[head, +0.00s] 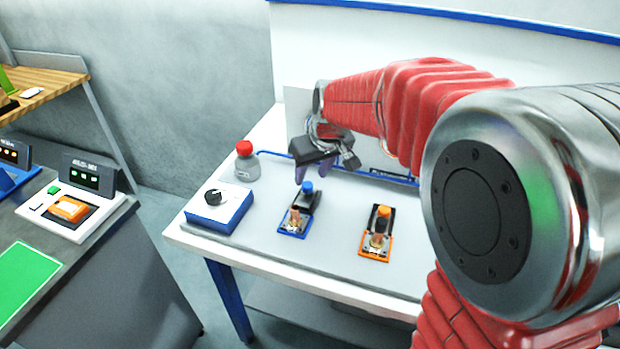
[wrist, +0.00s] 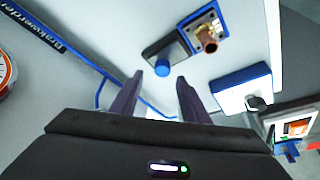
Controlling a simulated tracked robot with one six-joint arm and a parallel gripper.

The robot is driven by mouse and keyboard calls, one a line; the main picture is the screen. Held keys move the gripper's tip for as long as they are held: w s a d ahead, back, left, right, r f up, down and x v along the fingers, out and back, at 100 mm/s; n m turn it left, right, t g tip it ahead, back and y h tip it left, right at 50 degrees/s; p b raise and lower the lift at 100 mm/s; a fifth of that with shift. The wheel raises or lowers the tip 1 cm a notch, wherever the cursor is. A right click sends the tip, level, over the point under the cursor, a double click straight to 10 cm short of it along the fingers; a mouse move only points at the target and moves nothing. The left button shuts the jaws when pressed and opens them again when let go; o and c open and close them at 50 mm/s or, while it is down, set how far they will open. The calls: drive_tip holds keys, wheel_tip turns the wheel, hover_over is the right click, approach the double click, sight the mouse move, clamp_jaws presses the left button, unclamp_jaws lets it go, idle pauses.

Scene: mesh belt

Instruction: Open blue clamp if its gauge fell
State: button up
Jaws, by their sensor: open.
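The blue clamp (head: 292,222) is on the white table, with a blue base, a copper-coloured tube and a black lever ending in a blue knob (head: 307,187). It also shows in the wrist view (wrist: 212,28), with its knob (wrist: 162,68) in line with the gap between my fingertips. My gripper (head: 312,178) hangs open and empty close behind and above the knob; its purple fingers also show in the wrist view (wrist: 160,80). A round orange-rimmed dial (wrist: 5,75), perhaps a gauge, is cut off at the wrist view's left edge; its reading cannot be told.
An orange clamp (head: 376,246) stands right of the blue one. A blue-white box with a black dial (head: 214,211) and a red-topped round device (head: 246,160) stand to the left. A side bench holds an orange-button panel (head: 70,209) and a green mat (head: 22,280).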

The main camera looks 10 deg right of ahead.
drive_tip(key=v, duration=0.9)
drive_tip(key=shift+r, duration=0.35)
drive_tip(key=s+f+m+t+h, duration=0.1)
drive_tip(key=s+f, duration=0.3)
drive_tip(key=s, duration=1.9)
drive_tip(key=shift+d+m, duration=0.4)
drive_tip(key=shift+m, duration=0.5)
drive_tip(key=shift+c, duration=0.3)
drive_tip(key=shift+c, duration=0.7)
drive_tip(key=shift+d, duration=0.1)
drive_tip(key=shift+c, duration=0.4)
